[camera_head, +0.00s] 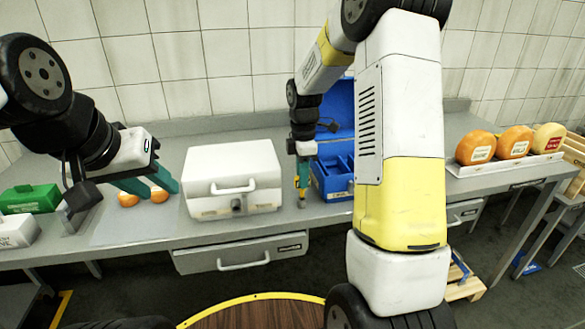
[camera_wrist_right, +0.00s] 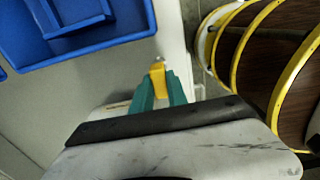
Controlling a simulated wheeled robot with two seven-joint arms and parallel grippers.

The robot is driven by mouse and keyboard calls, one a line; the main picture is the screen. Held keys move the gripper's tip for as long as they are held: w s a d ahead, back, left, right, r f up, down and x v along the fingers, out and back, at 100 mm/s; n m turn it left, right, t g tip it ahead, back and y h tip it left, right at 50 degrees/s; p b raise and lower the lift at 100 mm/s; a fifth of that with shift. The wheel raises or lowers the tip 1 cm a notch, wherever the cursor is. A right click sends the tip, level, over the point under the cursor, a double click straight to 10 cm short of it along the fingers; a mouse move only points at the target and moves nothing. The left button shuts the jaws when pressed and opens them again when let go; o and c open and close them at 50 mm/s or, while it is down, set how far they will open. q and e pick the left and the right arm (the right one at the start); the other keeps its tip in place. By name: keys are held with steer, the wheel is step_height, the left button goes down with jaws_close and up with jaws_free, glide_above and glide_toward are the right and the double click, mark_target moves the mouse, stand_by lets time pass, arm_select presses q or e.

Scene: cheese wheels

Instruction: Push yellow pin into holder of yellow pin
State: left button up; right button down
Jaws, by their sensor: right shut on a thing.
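The yellow pin (camera_wrist_right: 157,76) is gripped between the teal fingers of my right gripper (camera_wrist_right: 160,86) in the right wrist view, with a small metallic tip sticking out. In the head view my right gripper (camera_head: 302,190) points down between the white case and the blue box, near the table's front edge. The pin is too small there to tell whether it touches anything. I cannot make out a holder for it in either view. My left gripper (camera_head: 163,192) hangs at the left with its teal fingers apart, by two small orange round things (camera_head: 127,200).
A white case (camera_head: 232,185) with a handle stands mid-table. An open blue box (camera_head: 335,181) stands right of my right gripper and also shows in the wrist view (camera_wrist_right: 75,40). A green box (camera_head: 30,199) is far left. Cheese wheels (camera_head: 476,147) sit on a white board at the right.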

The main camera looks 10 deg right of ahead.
steer(key=shift+f, duration=1.8)
steer(key=c, duration=1.2)
jaws_free()
steer(key=shift+c, duration=0.2)
steer(key=shift+r, duration=0.15)
step_height(320, 180, up, 7)
steer(key=shift+r, duration=0.3)
